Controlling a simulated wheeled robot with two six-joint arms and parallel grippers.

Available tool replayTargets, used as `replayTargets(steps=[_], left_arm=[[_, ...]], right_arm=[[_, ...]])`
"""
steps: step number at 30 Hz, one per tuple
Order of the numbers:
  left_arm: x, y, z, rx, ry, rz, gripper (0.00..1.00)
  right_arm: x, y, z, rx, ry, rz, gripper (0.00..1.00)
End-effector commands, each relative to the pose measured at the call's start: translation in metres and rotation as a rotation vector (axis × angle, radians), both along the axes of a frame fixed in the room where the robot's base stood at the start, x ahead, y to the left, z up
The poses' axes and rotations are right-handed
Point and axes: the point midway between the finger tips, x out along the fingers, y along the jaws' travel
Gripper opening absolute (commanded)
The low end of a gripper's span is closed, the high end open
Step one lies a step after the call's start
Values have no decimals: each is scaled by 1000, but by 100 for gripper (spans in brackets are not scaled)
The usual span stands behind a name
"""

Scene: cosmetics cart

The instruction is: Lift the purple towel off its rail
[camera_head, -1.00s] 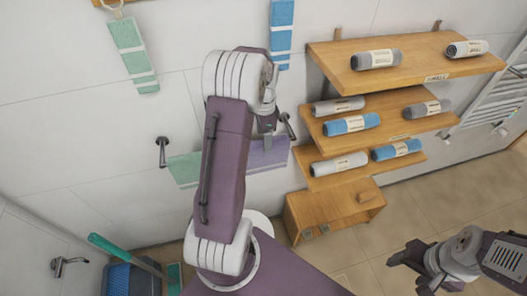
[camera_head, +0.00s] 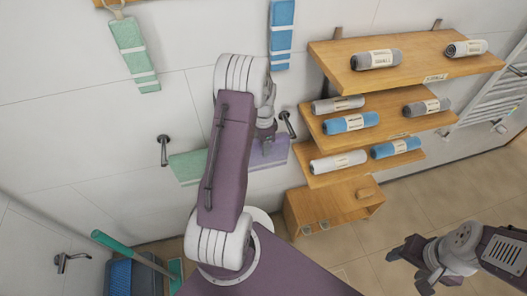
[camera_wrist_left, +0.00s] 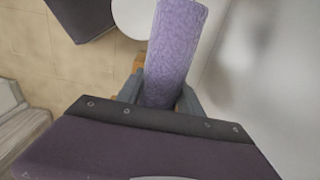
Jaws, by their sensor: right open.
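The purple towel (camera_head: 275,153) hangs over the right part of a wall rail, partly hidden by my left arm. My left gripper (camera_head: 266,140) is at the towel, pointing down at it. In the left wrist view the towel (camera_wrist_left: 173,45) runs as a lilac strip up from between the fingers of my left gripper (camera_wrist_left: 160,98). One finger is on each side of it; whether they press on it I cannot tell. The rail's bar is covered; its dark mounts (camera_head: 163,151) show at both ends. My right gripper (camera_head: 404,268) is open and empty at lower right, far from the towel.
A green towel (camera_head: 187,167) hangs on the rail's left part. Wooden shelves (camera_head: 335,55) with rolled towels stand close to the right. Green (camera_head: 134,52) and blue (camera_head: 282,32) towels hang higher. A blue bin (camera_head: 120,276) and a green-handled tool stand at lower left.

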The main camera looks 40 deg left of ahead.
Motion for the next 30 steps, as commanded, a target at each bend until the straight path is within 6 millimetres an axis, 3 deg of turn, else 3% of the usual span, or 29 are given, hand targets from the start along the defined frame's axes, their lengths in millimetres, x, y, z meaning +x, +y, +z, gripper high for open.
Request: replayTargets(steps=[8, 13, 30], left_arm=[[0, 0, 1, 0, -1, 0, 0], [1, 1, 14, 2, -4, 0, 0], [1, 0, 146, 2, -4, 0, 0]], right_arm=[[0, 0, 0, 0, 0, 0, 61], [0, 0, -2, 0, 0, 0, 61], [0, 0, -6, 0, 0, 0, 61]])
